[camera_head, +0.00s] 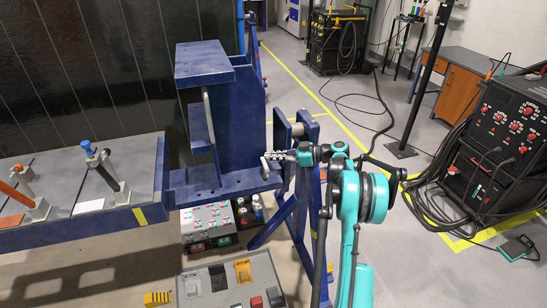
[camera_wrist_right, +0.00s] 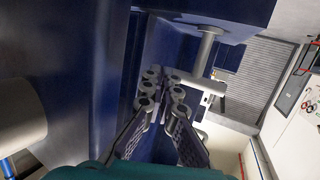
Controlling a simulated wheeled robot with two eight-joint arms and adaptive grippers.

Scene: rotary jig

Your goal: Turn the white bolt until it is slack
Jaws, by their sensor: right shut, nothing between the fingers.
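The blue rotary jig (camera_head: 234,122) stands at the centre of the head view. In the right wrist view, a pale T-shaped bolt (camera_wrist_right: 207,48) has its shaft running out of a blue part and a crossbar at its end. Its crossbar lies just to the right of my right gripper's fingertips (camera_wrist_right: 161,90); I cannot tell whether they touch. In the head view my right gripper (camera_head: 270,158) is at the jig's right side, beside a small pale piece (camera_head: 265,171), perhaps the bolt. The gripper is shut and empty. My left gripper is not in view.
A blue bench (camera_head: 140,215) with toggle clamps (camera_head: 102,168) extends left. Below the jig stand a grey control box (camera_head: 208,222) and a parts tray (camera_head: 232,280). Welding machines (camera_head: 508,125) and cables are at right. Open floor lies behind my right arm.

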